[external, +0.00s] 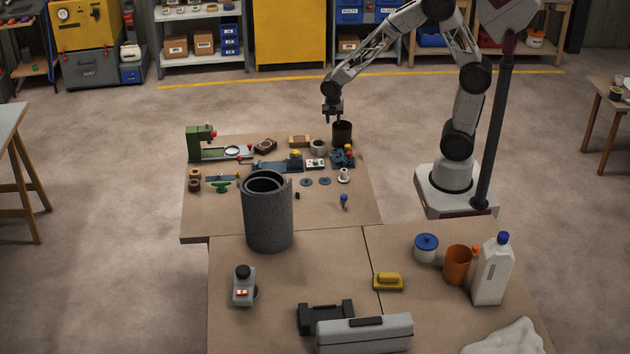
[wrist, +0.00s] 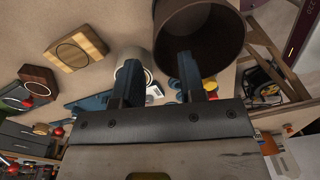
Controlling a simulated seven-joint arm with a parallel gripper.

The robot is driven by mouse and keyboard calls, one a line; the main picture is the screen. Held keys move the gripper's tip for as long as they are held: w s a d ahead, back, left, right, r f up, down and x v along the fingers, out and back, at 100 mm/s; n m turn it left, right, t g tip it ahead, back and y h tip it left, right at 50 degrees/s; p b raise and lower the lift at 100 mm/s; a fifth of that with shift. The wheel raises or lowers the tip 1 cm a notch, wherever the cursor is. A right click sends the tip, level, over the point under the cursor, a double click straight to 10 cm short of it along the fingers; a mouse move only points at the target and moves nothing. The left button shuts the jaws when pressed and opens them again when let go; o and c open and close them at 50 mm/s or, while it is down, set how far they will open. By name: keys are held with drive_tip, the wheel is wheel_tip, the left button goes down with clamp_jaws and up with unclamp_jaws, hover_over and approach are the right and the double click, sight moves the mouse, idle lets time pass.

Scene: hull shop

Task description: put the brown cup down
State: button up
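The brown cup (external: 342,134) appears upright at the back right of the far table (external: 230,218), close to its edge. In the wrist view the cup (wrist: 229,32) is large at the top, its dark mouth towards the camera. My gripper (external: 333,121) points down just above and left of the cup. In the wrist view the gripper (wrist: 157,62) has its fingers well apart. The right finger overlaps the cup's mouth and the left finger is outside it, with the near wall showing in the gap. I see no finger pressing the wall.
A wooden block (external: 299,141) and a green machine (external: 199,143) are farther left. A tall grey cylinder (external: 268,217) stands nearer the camera.

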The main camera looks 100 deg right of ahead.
sight(333, 129)
drive_tip(key=shift+f, duration=0.2)
drive_tip(key=shift+f, duration=2.45)
clamp_jaws()
